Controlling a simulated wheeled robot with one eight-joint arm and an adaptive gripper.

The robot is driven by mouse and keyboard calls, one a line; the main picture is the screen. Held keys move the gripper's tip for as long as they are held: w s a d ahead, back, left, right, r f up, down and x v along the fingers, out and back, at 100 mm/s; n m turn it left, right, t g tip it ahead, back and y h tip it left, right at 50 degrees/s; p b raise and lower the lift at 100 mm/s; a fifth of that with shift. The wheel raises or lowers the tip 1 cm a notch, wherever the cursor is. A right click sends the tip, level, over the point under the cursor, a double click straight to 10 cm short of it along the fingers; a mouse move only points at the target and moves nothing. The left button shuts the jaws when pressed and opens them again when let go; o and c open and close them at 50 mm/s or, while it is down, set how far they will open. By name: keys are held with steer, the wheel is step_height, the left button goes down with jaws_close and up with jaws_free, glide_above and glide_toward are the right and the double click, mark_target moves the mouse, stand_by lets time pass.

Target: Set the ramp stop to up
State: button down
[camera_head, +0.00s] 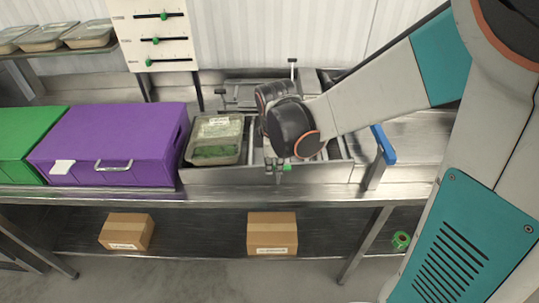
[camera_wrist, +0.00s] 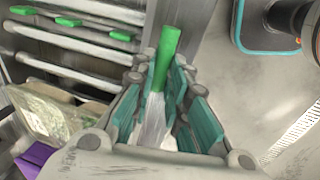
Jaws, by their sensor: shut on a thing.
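My gripper (camera_head: 276,168) is at the front edge of the metal ramp frame (camera_head: 345,172). In the wrist view its teal-padded fingers (camera_wrist: 165,105) are closed around a lever with a green end (camera_wrist: 166,58) and a pale metal shank. I take this lever to be the ramp stop. Its green tip also shows just beside the fingers in the head view (camera_head: 287,168). The fingers hide part of the shank, and I cannot tell clearly whether the stop is up or down.
A lidded food tray (camera_head: 214,140) sits left of my gripper, with a purple box (camera_head: 110,145) beyond it. A blue handle (camera_head: 384,145) stands to the right. A white panel with green sliders (camera_head: 153,36) is behind. Cardboard boxes (camera_head: 272,234) are on the lower shelf.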

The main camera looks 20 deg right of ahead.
steer(key=shift+w+r+p, duration=0.1)
steer(key=shift+r+p, duration=0.85)
steer(key=shift+r, duration=0.45)
steer(key=c, duration=1.6)
jaws_free()
steer(key=shift+o, duration=0.2)
steer(key=shift+f, duration=0.1)
step_height(320, 180, up, 12)
steer(key=s, duration=0.2)
steer(key=shift+s+a, duration=0.25)
steer(key=shift+a, duration=0.1)
steer(key=shift+f, duration=0.1)
